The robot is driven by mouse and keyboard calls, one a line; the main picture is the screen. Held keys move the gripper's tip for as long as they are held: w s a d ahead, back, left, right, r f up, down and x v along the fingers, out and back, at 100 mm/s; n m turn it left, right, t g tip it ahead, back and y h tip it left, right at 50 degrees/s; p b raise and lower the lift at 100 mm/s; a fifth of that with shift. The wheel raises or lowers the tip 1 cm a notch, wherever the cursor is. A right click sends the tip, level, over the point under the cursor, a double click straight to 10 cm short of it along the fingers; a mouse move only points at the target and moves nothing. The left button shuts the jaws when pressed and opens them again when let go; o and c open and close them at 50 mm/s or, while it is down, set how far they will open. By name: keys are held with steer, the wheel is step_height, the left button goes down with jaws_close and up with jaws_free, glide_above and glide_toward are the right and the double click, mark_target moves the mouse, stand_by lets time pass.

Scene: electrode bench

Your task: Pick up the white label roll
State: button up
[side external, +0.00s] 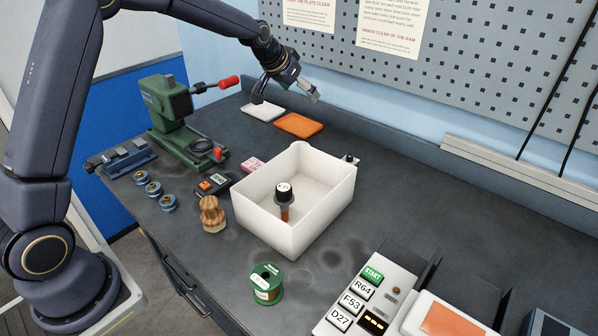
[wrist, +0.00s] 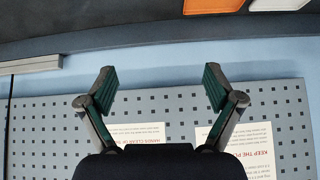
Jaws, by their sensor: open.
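I cannot clearly make out a white label roll in either view. In the side external view, a small white rounded top (side external: 300,146) shows at the far corner of the white bin (side external: 262,220); I cannot tell whether it is the roll, and its lower part is hidden. My gripper (side external: 288,93) is open and empty, high over the back of the bench near the pegboard, apart from the bin. In the wrist view my gripper (wrist: 158,80) has its two fingers wide apart with nothing between them.
A dark item with a white top (side external: 284,194) stands in the bin. A green spool (side external: 267,283), wooden knob (side external: 212,214) and green press (side external: 180,120) surround it. White (side external: 262,111) and orange (side external: 299,124) trays lie at the back. The control panel (side external: 365,295) is in front.

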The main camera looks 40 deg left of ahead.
steer(key=shift+n+g, duration=0.3)
steer(key=shift+g, duration=0.4)
steer(key=f, duration=0.5)
steer(key=a+f, duration=0.1)
steer(key=f, duration=0.4)
steer(key=a+f, duration=0.1)
steer(key=f, duration=0.4)
steer(key=shift+s+f, duration=0.15)
steer(key=shift+f, duration=0.1)
steer(key=x, duration=0.5)
steer(key=shift+d, duration=0.15)
steer(key=c, duration=1.2)
steer(key=shift+c, duration=0.2)
